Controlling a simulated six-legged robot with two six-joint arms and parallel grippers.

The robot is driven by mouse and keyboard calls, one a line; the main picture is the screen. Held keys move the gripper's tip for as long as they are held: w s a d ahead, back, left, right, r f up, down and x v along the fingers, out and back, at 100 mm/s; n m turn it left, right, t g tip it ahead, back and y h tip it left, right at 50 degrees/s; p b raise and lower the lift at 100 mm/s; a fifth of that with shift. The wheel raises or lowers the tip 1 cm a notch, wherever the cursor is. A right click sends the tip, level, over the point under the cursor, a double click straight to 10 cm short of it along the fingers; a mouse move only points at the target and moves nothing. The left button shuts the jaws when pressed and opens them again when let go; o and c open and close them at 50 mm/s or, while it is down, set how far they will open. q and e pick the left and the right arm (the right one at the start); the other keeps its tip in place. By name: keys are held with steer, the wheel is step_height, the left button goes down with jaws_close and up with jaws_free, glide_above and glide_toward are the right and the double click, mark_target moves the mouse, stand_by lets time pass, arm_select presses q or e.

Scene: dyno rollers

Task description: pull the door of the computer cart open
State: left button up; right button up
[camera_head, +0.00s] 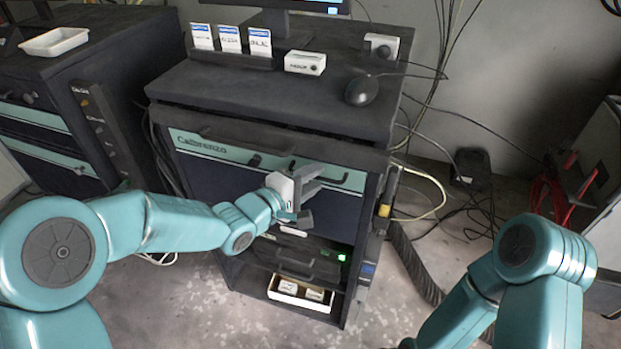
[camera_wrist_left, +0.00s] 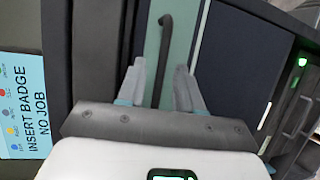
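The computer cart (camera_head: 280,85) stands in the middle of the head view, dark with a teal front strip marked "Calibrenzo" (camera_head: 203,143). The dark door front below the strip looks shut. A black bar handle (camera_head: 322,179) sits on the teal strip. My left gripper (camera_head: 311,190) is in front of it and hides part of the door. In the left wrist view my left gripper (camera_wrist_left: 160,88) is open, its fingers either side of the black handle (camera_wrist_left: 164,55), with gaps visible. Whether the fingers reach past the bar is unclear. My right gripper is not in view.
On the cart top are a mouse (camera_head: 361,91), a white box (camera_head: 305,63), cards (camera_head: 230,39) and a monitor (camera_head: 290,10). A lower shelf holds a white tray (camera_head: 301,301). Another cabinet (camera_head: 75,95) stands left. Cables (camera_head: 440,190) and a ribbed hose (camera_head: 415,263) lie right.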

arm_select(q)
jaws_close()
stand_by(1.3)
